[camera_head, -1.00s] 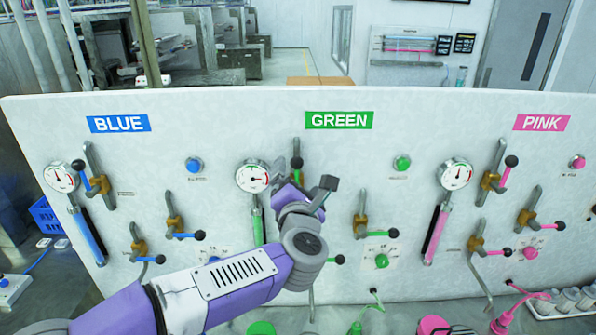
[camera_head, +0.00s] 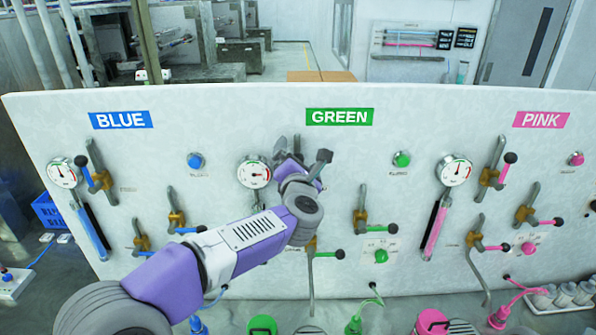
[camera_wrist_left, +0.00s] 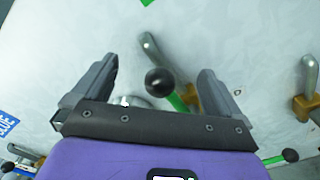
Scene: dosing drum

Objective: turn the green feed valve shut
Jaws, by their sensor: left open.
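Under the GREEN sign (camera_head: 340,117), the upper green valve is mostly hidden behind my left gripper (camera_head: 303,160) in the head view. In the left wrist view, its black ball knob (camera_wrist_left: 160,81) and green lever (camera_wrist_left: 181,104) show between the two fingers of my left gripper (camera_wrist_left: 159,70). The fingers are open, with visible gaps on both sides of the knob. Whether the knob lies as deep as the fingertips I cannot tell. The grey pipe (camera_wrist_left: 160,55) rises behind it. My right gripper is not in view.
A gauge (camera_head: 254,172) sits just left of my left gripper. Another green-handled valve (camera_head: 361,220), a green button (camera_head: 401,159) and a green knob (camera_head: 381,256) are to the right. Blue valves (camera_head: 102,181) and pink valves (camera_head: 491,178) flank the green section.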

